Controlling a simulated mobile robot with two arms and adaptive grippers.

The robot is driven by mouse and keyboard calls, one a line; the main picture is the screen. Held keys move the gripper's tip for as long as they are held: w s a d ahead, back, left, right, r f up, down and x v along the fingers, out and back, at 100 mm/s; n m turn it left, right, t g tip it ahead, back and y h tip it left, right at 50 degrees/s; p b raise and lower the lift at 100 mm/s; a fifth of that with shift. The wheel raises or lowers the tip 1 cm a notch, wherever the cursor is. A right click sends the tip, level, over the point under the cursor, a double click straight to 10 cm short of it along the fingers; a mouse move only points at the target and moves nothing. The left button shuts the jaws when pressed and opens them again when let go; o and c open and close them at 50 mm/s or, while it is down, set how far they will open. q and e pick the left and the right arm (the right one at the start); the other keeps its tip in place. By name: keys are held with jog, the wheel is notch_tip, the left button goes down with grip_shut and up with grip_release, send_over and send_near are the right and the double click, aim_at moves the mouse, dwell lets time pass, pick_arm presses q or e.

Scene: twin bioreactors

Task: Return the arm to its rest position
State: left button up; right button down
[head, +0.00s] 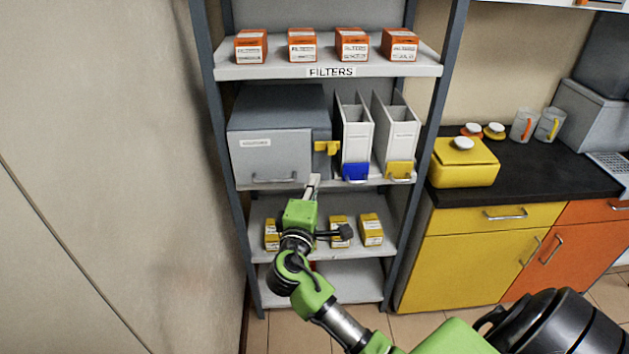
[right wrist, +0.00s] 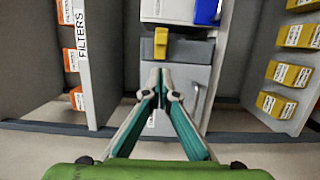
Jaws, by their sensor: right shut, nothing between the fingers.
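My right arm is green and black and reaches from the lower right of the head view to the shelf rack. My right gripper (head: 313,184) is shut and empty, in front of the rack near the middle shelf's edge. In the right wrist view the gripper (right wrist: 160,82) has its fingertips together, pointing toward the grey drawer box (right wrist: 183,85) and its yellow latch (right wrist: 161,44). I cannot tell if the fingertips touch the box. The grey box (head: 270,150) stands with its front closed on the middle shelf. My left gripper is not in view.
The rack's upper shelf (head: 330,71) holds several orange filter boxes. White file holders (head: 355,130) stand right of the grey box. Yellow boxes (head: 371,229) sit on the lower shelf, close to my arm. A dark counter (head: 540,165) with a yellow container (head: 463,165) is at right.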

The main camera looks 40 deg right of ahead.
dwell(0.3)
jog(key=s+a+f+g+y, duration=0.2)
jog(key=s+a+f+y, duration=0.15)
jog(key=f, duration=1.05)
jog(key=s+a+f+g+y, duration=0.2)
jog(key=s+f, duration=0.2)
jog(key=f, duration=1)
jog(key=s+a+f+g+y, duration=0.1)
jog(key=s+a+f+y, duration=0.2)
jog(key=f, duration=1.1)
jog(key=s+a+f+m+g+y, duration=0.1)
jog(key=s+a+f+g, duration=0.1)
jog(key=s+f, duration=0.6)
jog(key=s+a+f+m+g+y, duration=0.1)
jog(key=s+a+f+g+y, duration=0.1)
jog(key=s+f, duration=0.65)
jog(key=s+f+m+g, duration=0.1)
jog(key=s+f+m, duration=0.1)
jog(key=s, duration=0.9)
jog(key=s+a+f+m+g+y, duration=0.1)
jog(key=s+f+m, duration=0.1)
jog(key=s, duration=0.9)
jog(key=shift+s+a+m+g, duration=0.2)
jog(key=shift+s+m+g, duration=0.1)
jog(key=shift+g, duration=0.1)
jog(key=shift+f, duration=0.1)
